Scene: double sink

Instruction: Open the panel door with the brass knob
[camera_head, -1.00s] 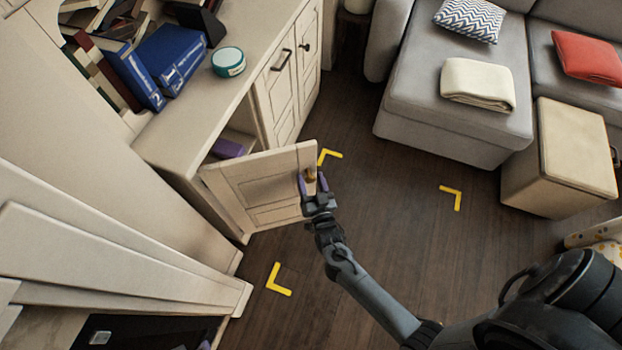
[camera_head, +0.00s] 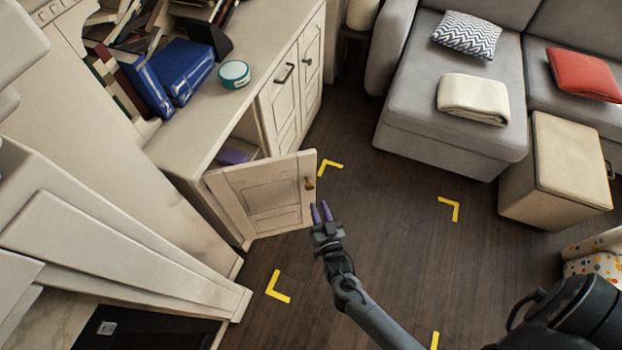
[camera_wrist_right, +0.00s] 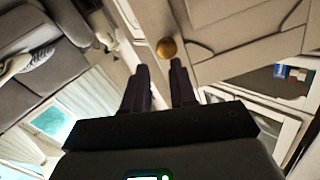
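The panel door (camera_head: 265,195) stands swung out from the low cabinet, and part of the cabinet's inside shows behind it. Its brass knob (camera_head: 310,183) sits near the door's free edge. My right gripper (camera_head: 321,212) is just in front of and below the knob, with its purple fingers apart and nothing between them. In the right wrist view the brass knob (camera_wrist_right: 167,48) lies beyond the fingertips of the right gripper (camera_wrist_right: 158,66), clear of both fingers. My left gripper is not in view.
A purple item (camera_head: 232,156) lies inside the cabinet. A grey sofa (camera_head: 450,115) and a beige ottoman (camera_head: 553,170) stand at the right. Dark floor with yellow corner marks (camera_head: 278,287) is open between.

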